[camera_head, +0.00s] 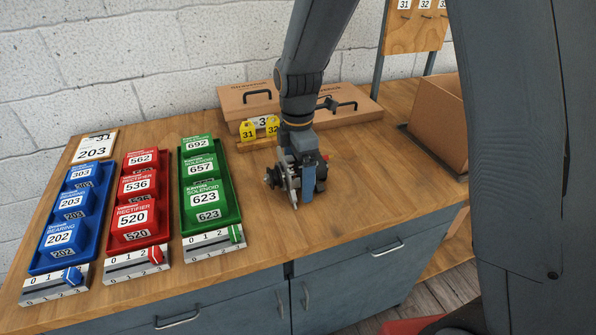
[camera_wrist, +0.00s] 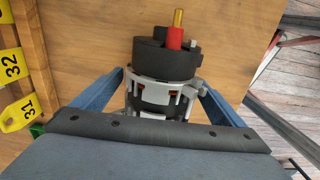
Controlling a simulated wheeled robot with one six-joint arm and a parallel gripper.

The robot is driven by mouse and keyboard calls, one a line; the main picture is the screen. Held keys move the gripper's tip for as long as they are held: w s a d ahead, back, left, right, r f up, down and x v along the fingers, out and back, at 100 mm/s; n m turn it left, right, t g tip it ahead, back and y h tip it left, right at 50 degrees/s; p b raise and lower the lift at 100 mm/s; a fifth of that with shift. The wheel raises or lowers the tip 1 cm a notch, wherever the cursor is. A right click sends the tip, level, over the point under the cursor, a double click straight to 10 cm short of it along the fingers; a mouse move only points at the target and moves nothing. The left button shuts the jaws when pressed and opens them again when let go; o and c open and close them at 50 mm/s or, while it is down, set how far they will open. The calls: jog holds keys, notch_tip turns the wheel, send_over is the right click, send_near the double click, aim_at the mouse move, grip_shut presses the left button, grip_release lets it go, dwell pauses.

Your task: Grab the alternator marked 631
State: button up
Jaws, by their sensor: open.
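The alternator (camera_wrist: 162,62) stands between my gripper's fingers in the wrist view, with a black end, a silver slotted housing and a red and brass terminal. In the head view the alternator (camera_head: 275,179) is on the wooden bench, partly hidden by my gripper (camera_head: 302,182). My gripper is open, with one blue finger on each side of the alternator in the wrist view (camera_wrist: 160,88). Whether the fingers touch it I cannot tell. No 631 marking is readable on it.
Blue bins (camera_head: 70,207), red bins (camera_head: 135,195) and green bins (camera_head: 205,190) stand at the left. Yellow tags 31 (camera_head: 248,132) and 32 (camera_head: 271,126) sit behind my gripper, before flat cardboard cases (camera_head: 240,98). An open box (camera_head: 440,112) stands right.

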jog(key=c, duration=2)
jog(key=shift+w+r, duration=0.15)
jog(key=shift+c, duration=0.7)
jog(key=shift+r, duration=0.1)
